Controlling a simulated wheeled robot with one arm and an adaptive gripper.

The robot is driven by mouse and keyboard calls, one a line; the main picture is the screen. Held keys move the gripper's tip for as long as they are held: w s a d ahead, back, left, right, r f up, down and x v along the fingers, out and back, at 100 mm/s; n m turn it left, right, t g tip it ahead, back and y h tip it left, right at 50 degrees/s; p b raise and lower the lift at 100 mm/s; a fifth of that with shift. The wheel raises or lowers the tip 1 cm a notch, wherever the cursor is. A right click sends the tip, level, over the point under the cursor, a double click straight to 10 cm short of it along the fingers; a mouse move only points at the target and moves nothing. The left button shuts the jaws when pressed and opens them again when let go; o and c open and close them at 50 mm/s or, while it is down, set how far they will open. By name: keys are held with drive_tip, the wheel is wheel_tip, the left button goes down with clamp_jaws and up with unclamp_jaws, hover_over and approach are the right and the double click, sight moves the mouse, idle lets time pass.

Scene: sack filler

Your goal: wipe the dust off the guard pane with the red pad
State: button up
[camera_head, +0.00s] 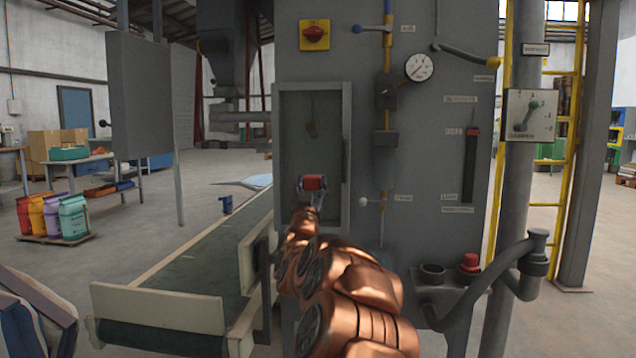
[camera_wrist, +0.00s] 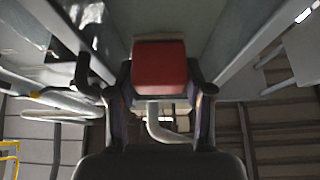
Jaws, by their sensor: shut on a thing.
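The guard pane (camera_head: 312,135) is a dull grey-green pane in a grey frame on the front of the machine. A small brown patch shows on its upper middle. My gripper (camera_head: 313,190) is in front of the lower part of the pane. It is shut on the red pad (camera_head: 313,182). In the wrist view the red pad (camera_wrist: 159,68) sits between the two dark fingers of my gripper (camera_wrist: 147,92), with the pane (camera_wrist: 125,22) behind it. I cannot tell whether the pad touches the pane.
A conveyor (camera_head: 190,270) runs at the left below the pane. A gauge (camera_head: 419,67), yellow pipe and valve handles are right of the pane. A red button (camera_head: 470,261) and a bent grey pipe (camera_head: 500,275) stand at lower right. Colourful sacks (camera_head: 73,217) stand far left.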

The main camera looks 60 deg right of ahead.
drive_tip(key=shift+w+a+p, duration=0.25)
drive_tip(key=shift+w+p, duration=0.1)
drive_tip(key=shift+w, duration=0.25)
drive_tip(key=shift+w+a+p, duration=0.25)
drive_tip(key=shift+w+p, duration=0.15)
drive_tip(key=shift+w, duration=0.25)
drive_tip(key=shift+w+a+p, duration=0.25)
drive_tip(key=shift+w+p, duration=0.1)
drive_tip(key=shift+w, duration=0.25)
drive_tip(key=shift+w+a+r+p, duration=0.1)
drive_tip(key=shift+w+a+p, duration=0.15)
drive_tip(key=shift+w+p, duration=0.4)
drive_tip(key=shift+w+a+p, duration=0.25)
drive_tip(key=shift+w+p, duration=0.15)
drive_tip(key=shift+w, duration=0.4)
drive_tip(key=shift+w+a, duration=0.1)
drive_tip(key=shift+w, duration=0.15)
drive_tip(key=shift+a, duration=0.1)
drive_tip(key=shift+c, duration=0.5)
drive_tip(key=shift+a, duration=0.55)
drive_tip(key=a, duration=0.1)
drive_tip(key=s+a, duration=0.2)
drive_tip(key=a, duration=0.1)
drive_tip(key=shift+a, duration=0.1)
